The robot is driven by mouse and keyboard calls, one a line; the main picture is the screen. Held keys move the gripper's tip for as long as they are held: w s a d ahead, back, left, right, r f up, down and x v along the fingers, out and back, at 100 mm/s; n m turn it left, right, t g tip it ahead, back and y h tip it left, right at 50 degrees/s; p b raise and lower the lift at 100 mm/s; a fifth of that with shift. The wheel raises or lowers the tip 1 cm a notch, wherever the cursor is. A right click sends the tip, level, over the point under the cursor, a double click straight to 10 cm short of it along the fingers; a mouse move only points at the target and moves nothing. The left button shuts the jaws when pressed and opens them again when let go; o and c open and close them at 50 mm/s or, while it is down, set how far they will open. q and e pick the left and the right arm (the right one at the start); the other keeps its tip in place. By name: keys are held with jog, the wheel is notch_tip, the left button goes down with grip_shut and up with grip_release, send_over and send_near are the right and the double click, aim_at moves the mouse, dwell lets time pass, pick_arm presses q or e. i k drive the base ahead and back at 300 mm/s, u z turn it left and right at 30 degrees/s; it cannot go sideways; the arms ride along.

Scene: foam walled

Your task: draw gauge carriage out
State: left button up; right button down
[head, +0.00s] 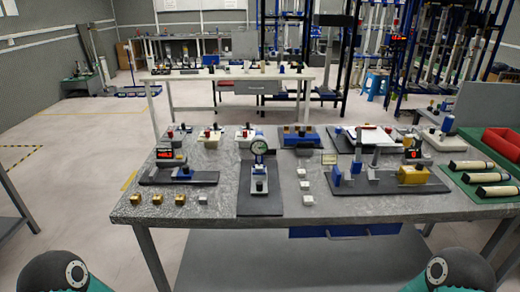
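A dial gauge (259,148) with a round white face stands upright near the middle of the speckled grey table (225,190). Below and in front of it, a small blue and silver block (259,184) sits on a dark base plate (258,205) that runs to the table's front edge. I cannot tell which of these parts is the carriage. Two rounded dark ends of my arms show at the bottom left and bottom right corners, well short of the table. Neither gripper's fingers are in view.
Several small brass and silver blocks (158,199) lie at the front left. A fixture with a red display (165,154) stands left, another fixture (354,165) right. White-and-black cylinders (486,177) lie on a green mat, near a red bin (504,142). The front centre-right is fairly clear.

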aim_at(259, 177)
jog(key=z, duration=1.2)
jog(key=i, duration=0.1)
jog(key=u, duration=2.85)
jog(key=k, duration=0.55)
jog(key=z, duration=1)
jog(key=i, duration=0.95)
jog(key=z, duration=0.1)
